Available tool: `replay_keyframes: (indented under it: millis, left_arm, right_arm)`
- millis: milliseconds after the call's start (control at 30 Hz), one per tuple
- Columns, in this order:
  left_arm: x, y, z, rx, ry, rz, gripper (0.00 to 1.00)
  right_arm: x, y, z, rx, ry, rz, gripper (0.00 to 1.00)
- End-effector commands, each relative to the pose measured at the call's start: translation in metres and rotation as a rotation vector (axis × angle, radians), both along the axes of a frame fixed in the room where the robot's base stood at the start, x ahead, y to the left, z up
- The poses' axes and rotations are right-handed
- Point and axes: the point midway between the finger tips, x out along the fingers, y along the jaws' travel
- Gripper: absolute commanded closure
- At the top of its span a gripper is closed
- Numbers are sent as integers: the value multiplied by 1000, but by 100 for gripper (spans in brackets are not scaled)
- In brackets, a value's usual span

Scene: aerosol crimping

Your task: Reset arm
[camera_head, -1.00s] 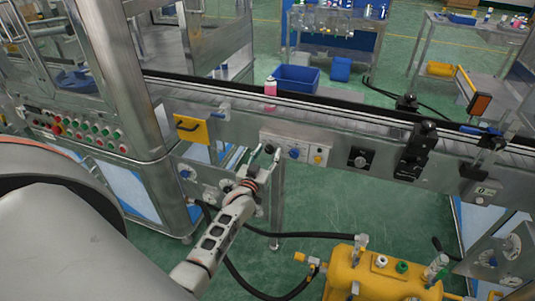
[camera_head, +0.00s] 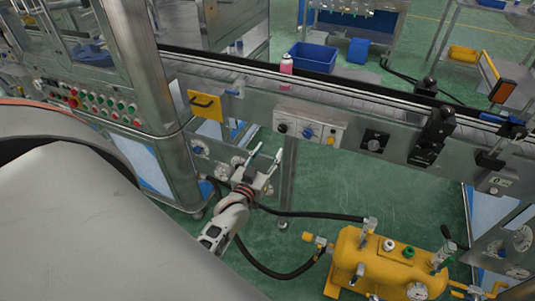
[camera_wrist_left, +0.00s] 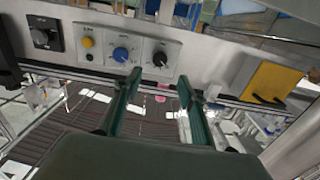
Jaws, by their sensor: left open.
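My left gripper (camera_head: 267,152) is open and empty in the head view. It is in front of the conveyor's side, below and left of the white knob box (camera_head: 309,133). In the left wrist view its two green fingers (camera_wrist_left: 159,76) stand apart with nothing between them. The same knob box (camera_wrist_left: 122,50) shows past the fingers there. My right gripper is not in view.
A pink can (camera_head: 286,66) stands upright on the conveyor (camera_head: 340,97). A button panel (camera_head: 100,104) is at the left. A yellow tank (camera_head: 375,265) with black hoses stands at lower right. A blue bin (camera_head: 312,57) is behind the conveyor. Green floor lies below.

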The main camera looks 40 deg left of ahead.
Motion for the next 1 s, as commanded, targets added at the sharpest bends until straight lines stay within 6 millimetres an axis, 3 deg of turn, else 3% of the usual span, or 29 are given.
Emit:
replay_keyframes:
  millis: [700,867,1000]
  left_arm:
    - [-8,-6,-5,6,17,-13,59]
    - [-41,-43,-43,44,151,-109,59]
    - [-97,-95,-91,86,332,-240,59]
  right_arm:
    - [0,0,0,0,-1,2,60]
    - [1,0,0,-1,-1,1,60]
    - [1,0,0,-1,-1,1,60]
